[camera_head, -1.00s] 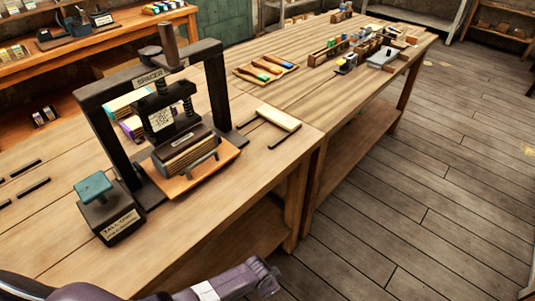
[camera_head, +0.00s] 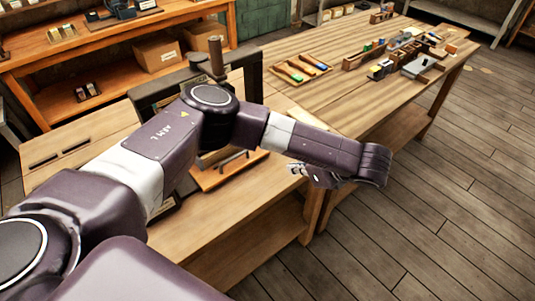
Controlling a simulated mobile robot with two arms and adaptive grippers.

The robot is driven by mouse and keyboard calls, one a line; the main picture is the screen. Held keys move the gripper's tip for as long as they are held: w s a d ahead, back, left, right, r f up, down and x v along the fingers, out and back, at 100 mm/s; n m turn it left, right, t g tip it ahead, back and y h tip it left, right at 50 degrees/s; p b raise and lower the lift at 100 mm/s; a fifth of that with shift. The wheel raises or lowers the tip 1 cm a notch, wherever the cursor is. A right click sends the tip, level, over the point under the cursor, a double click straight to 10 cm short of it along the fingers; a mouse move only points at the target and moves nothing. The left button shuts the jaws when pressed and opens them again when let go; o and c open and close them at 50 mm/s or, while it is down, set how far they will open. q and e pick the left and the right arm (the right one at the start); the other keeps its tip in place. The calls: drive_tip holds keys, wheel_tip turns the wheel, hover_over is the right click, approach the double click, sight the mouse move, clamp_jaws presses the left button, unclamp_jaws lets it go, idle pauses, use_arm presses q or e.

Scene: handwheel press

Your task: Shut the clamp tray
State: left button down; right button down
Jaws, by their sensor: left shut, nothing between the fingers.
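The clamp tray (camera_head: 208,184) is an orange-brown wooden board with a dark handle at its front. It juts out from the press on the near table, and my left arm hides much of it. The press has a dark frame (camera_head: 252,75) and an upright post (camera_head: 216,57); the arm covers its middle, so what sits on the tray is mostly hidden. My left gripper (camera_head: 298,169) is shut and empty. It is folded back under the wrist, right of the tray and apart from it in the picture, near the table's right edge. My right gripper is not in view.
A second table (camera_head: 340,95) behind holds a wooden tray of coloured tools (camera_head: 298,69) and several small boxes and blocks at its far end. A shelf with cardboard boxes (camera_head: 157,54) stands at the back left. Open plank floor (camera_head: 440,190) lies to the right.

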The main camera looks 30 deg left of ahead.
use_arm(q)
drive_tip(key=p, duration=0.2)
approach(261, 158)
wheel_tip(261, 158, down, 4)
drive_tip(key=shift+d+r, duration=0.15)
drive_tip(key=shift+r, duration=0.05)
drive_tip(key=a, duration=0.1)
drive_tip(key=w+a+p, duration=0.1)
drive_tip(key=a, duration=0.1)
drive_tip(key=shift+w+a+f, duration=0.1)
drive_tip(key=shift+w+f, duration=0.1)
drive_tip(key=shift+f, duration=0.1)
drive_tip(key=shift+w+a+f+p, duration=0.1)
drive_tip(key=shift+w+a+p, duration=0.1)
drive_tip(key=shift+a+p, duration=0.2)
